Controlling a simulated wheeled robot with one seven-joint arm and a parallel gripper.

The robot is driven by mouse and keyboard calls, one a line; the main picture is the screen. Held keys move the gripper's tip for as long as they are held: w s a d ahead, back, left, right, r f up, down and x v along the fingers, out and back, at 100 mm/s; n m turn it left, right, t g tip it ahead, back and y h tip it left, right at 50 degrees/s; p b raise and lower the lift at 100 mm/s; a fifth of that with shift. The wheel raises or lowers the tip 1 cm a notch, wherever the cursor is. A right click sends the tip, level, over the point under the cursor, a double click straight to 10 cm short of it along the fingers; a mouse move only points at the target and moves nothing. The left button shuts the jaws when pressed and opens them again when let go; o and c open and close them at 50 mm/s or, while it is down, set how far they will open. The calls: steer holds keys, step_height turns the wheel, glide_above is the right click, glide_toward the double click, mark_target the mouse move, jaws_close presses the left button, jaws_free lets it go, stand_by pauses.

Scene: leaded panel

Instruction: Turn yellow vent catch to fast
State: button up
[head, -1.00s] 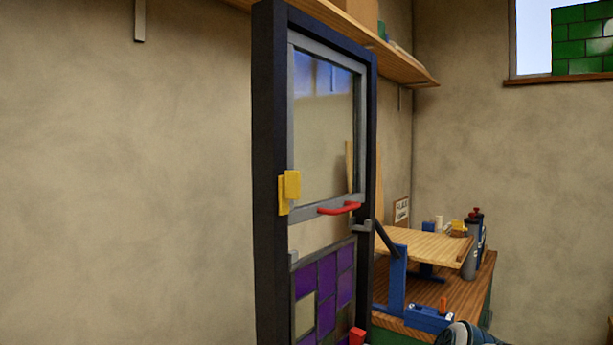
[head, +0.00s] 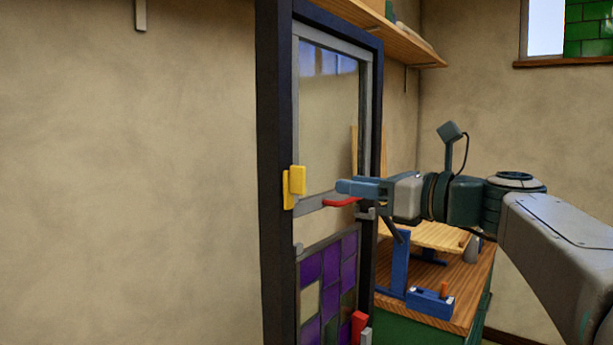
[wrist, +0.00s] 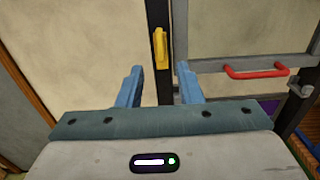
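The yellow vent catch (head: 298,181) is on the left side of the dark panel frame, at the lower left corner of the grey-framed glass vent (head: 328,115). Its yellow block stands upright, beside a thinner yellow plate on the frame. In the wrist view the catch (wrist: 160,48) lies ahead, between and beyond my two blue fingers. My gripper (head: 345,187) reaches in from the right, level with the catch and apart from it. In the wrist view my gripper (wrist: 157,88) is open and empty, its fingers wide apart.
A red handle (head: 341,202) sticks out from the vent's bottom rail, close below my gripper; it also shows in the wrist view (wrist: 257,72). Purple leaded glass (head: 325,280) fills the lower panel. A workbench (head: 465,290) stands behind at right.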

mark_target(305, 178)
steer(key=p+x, duration=0.2)
steer(key=x, duration=0.8)
steer(key=shift+w+a, duration=0.25)
steer(key=shift+a, duration=0.1)
jaws_close()
